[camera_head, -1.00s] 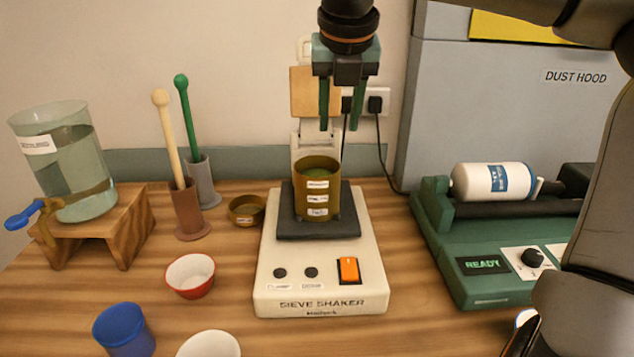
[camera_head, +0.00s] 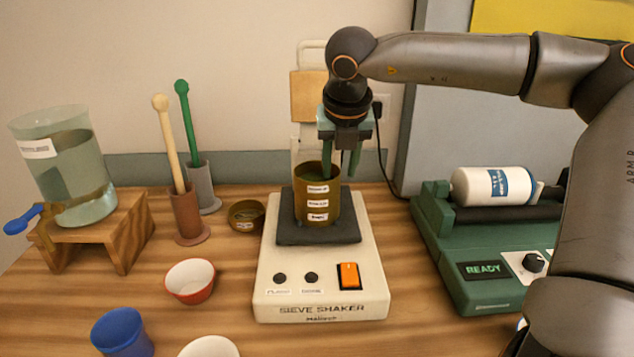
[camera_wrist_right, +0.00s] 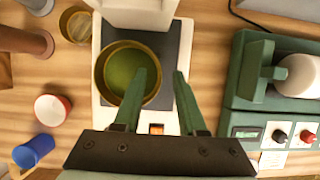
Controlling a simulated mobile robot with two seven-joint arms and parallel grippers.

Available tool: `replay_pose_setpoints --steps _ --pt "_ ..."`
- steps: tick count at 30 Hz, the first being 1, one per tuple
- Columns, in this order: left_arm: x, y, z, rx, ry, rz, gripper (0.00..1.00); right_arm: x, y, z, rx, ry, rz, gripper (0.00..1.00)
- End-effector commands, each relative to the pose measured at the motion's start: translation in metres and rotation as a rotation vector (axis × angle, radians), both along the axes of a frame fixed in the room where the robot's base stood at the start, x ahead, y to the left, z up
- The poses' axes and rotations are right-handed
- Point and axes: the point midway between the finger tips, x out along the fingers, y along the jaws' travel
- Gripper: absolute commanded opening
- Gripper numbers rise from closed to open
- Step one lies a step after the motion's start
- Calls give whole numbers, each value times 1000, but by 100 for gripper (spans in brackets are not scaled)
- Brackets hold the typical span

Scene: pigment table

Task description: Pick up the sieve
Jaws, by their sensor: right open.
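The sieve (camera_head: 318,205) is a brass-coloured cylinder with several white labels, upright on the dark pad (camera_head: 342,229) of the white sieve shaker (camera_head: 328,290). In the right wrist view the sieve (camera_wrist_right: 121,78) is seen from above, green inside. My right gripper (camera_head: 341,172) is open, pointing down at the sieve's upper right side. In the right wrist view the gripper (camera_wrist_right: 163,78) has its left finger over the sieve's opening and its right finger beyond the right wall, over the pad. I cannot tell whether either finger touches the sieve. My left gripper is not in view.
A small brass pan (camera_head: 246,216) and a red-and-white bowl (camera_head: 190,281) stand left of the shaker. Two pestle-like tools stand in holders (camera_head: 186,214) farther left, beside a water tank (camera_head: 72,170) on a wooden stand. A green roller machine (camera_head: 465,269) is at right.

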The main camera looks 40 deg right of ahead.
Motion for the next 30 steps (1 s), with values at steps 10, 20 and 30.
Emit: replay_pose_setpoints --steps 10,20,30 --pt "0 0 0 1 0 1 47 0 0 1 0 0 0 10" --pt "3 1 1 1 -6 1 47 0 0 1 -1 -1 0 0" --pt "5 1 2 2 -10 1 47 0 0 1 -1 -1 0 0"
